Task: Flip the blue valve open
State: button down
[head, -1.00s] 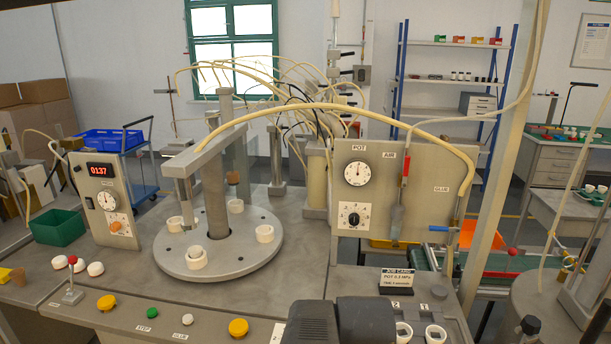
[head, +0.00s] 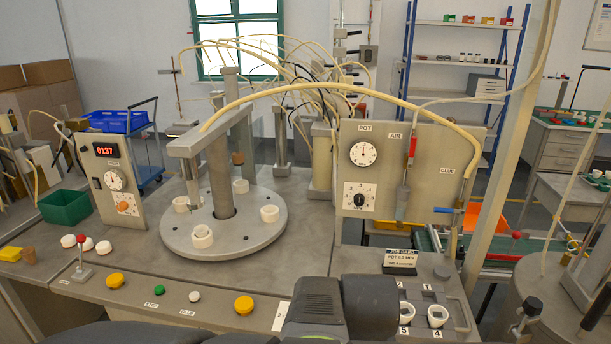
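The blue valve (head: 446,210) is a small blue lever at the lower right of the grey panel (head: 425,180), under the GLUE label. The lever sticks out level to the left from the upright glue line (head: 458,215). A red lever (head: 411,150) under the AIR label stands upright on the air line, left of the blue one. Dark grey parts of my arm (head: 345,308) show at the bottom centre, below and left of the valve and apart from it. My gripper's fingers are not in view.
The panel also carries a POT gauge (head: 363,153) and a dial (head: 358,196). A job card (head: 400,260) stands in front of it, with white cups (head: 437,315) in a holder nearer me. A round turntable (head: 235,240) is at left. A cream hose (head: 330,87) arches above.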

aim_at(441, 209)
jog(key=i+l+z, duration=0.1)
jog(key=z, duration=0.35)
jog(key=i+z, duration=0.15)
jog(key=z, duration=0.35)
jog(key=i+z, duration=0.15)
jog(key=z, duration=0.3)
